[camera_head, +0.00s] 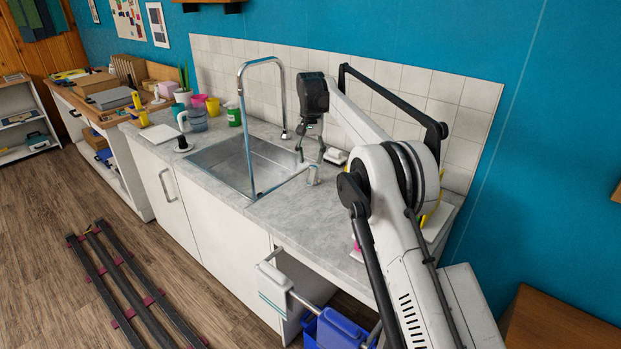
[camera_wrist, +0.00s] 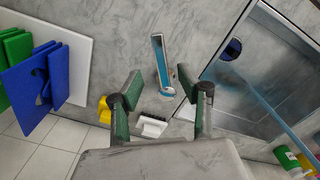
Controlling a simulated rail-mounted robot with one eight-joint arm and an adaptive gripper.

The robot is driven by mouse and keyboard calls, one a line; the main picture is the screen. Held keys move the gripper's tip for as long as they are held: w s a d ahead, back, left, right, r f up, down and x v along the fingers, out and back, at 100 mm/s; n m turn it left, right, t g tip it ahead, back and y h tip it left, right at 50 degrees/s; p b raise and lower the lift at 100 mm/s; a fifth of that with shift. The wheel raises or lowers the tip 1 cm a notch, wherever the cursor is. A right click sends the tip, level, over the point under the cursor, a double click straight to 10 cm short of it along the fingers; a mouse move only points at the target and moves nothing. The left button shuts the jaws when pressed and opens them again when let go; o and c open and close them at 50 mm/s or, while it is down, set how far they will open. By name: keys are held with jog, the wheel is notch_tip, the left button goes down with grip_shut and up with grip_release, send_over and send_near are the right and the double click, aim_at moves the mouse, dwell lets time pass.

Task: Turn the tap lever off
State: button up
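The tap lever (camera_head: 313,175) is a small metal handle on the counter by the right end of the sink. It also shows in the wrist view (camera_wrist: 161,62), as a narrow upright piece with a bluish sheen. My gripper (camera_head: 310,150) is just above it in the head view. In the wrist view my gripper (camera_wrist: 158,82) is open and empty, its two green-padded fingers apart on either side of the lever's line. The lever lies beyond the fingertips, and no contact shows. The tall arched tap pipe (camera_head: 262,62) stands at the sink; I cannot tell whether water runs.
The steel sink (camera_head: 222,163) lies left of the lever. Blue (camera_wrist: 42,82) and green (camera_wrist: 14,50) boards stand on a white tray (camera_wrist: 78,62). Bare counter (camera_head: 300,225) lies in front of the lever.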

aim_at(311, 179)
notch_tip(311, 179, down, 8)
jog(key=shift+f, duration=0.2)
jog(key=shift+c, duration=0.3)
grip_shut()
